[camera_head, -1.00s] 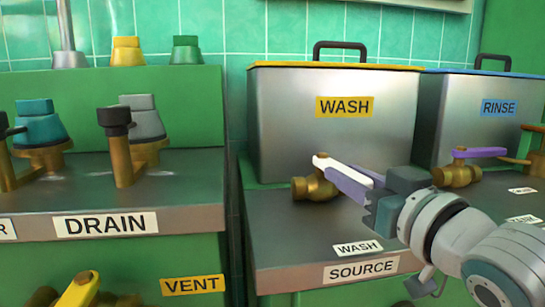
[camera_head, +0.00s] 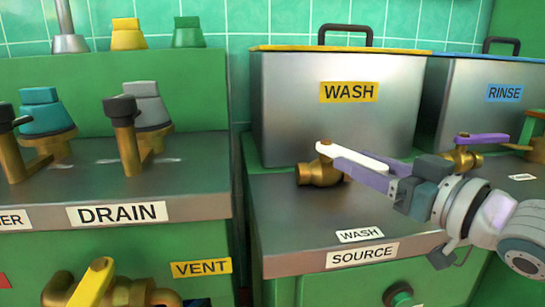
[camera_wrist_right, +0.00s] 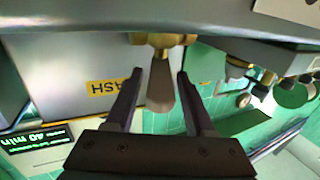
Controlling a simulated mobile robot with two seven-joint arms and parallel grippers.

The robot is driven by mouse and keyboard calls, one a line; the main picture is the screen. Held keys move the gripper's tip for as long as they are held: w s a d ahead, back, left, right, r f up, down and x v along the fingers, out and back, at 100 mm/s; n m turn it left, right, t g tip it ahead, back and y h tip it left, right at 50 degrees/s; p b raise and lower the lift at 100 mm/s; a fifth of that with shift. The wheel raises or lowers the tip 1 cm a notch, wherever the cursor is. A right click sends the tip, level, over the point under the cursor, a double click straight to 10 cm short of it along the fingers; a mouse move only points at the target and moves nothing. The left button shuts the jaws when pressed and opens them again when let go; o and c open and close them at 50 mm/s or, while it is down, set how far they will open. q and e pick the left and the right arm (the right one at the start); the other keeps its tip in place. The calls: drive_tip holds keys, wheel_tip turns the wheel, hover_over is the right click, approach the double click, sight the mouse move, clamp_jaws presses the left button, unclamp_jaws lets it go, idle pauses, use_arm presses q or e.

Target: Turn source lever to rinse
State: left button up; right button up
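The source lever (camera_head: 350,157) is a long white handle on a brass valve (camera_head: 318,174) in front of the WASH tank. It points right and towards the front, above the SOURCE label (camera_head: 362,255). My right gripper (camera_head: 372,178) reaches in from the right along the lever, its dark purplish fingers beside it. In the right wrist view the lever (camera_wrist_right: 161,88) lies between the two spread fingers (camera_wrist_right: 159,74), with a visible gap on each side. The brass valve (camera_wrist_right: 163,40) is just beyond the fingertips. My left gripper is not in view.
The WASH tank (camera_head: 335,125) stands behind the lever and the RINSE tank (camera_head: 460,105) to its right. A purple-handled valve (camera_head: 463,157) is close behind my right arm. A small WASH label (camera_head: 360,235) lies on the counter. The DRAIN counter (camera_head: 190,205) is at left.

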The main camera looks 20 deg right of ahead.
drive_tip(key=shift+o, duration=0.6)
drive_tip(key=shift+r, duration=0.1)
drive_tip(key=shift+s, duration=0.2)
drive_tip(key=s+p, duration=0.1)
drive_tip(key=s, duration=0.2)
drive_tip(key=s+d+p, duration=0.1)
drive_tip(key=s, duration=0.2)
drive_tip(key=s+p, duration=0.1)
drive_tip(key=s, duration=0.2)
drive_tip(key=shift+s+d, duration=0.2)
drive_tip(key=shift+d, duration=0.1)
drive_tip(key=shift+c, duration=0.3)
